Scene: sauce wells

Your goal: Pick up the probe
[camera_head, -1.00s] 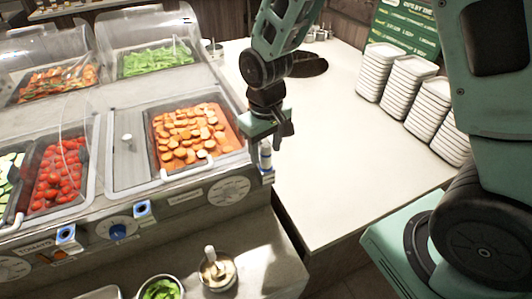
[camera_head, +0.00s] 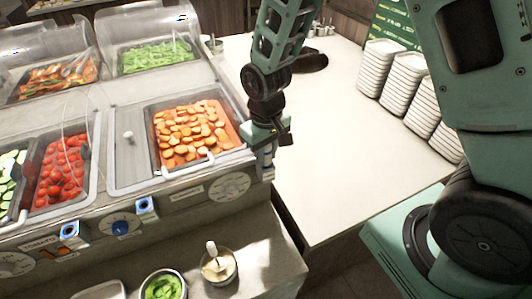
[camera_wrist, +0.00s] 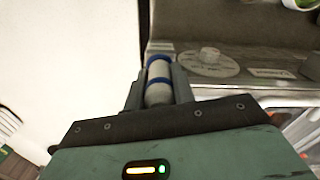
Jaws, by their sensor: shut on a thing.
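The probe (camera_wrist: 158,72), a pale cylinder with blue bands, lies between the two fingers in the wrist view. My gripper (camera_wrist: 157,90) is shut on it, one finger on each side. In the head view my gripper (camera_head: 267,150) is at the front right corner of the sauce-well counter (camera_head: 180,195). There the fingers and wrist hide most of the probe. I cannot tell whether the probe still touches its place at the corner.
A pan of orange slices (camera_head: 190,132) is just left of my gripper. Blue-ringed pieces (camera_head: 147,207) sit on the front panel. Stacked white plates (camera_head: 381,68) stand right; the white tabletop (camera_head: 335,150) between is clear.

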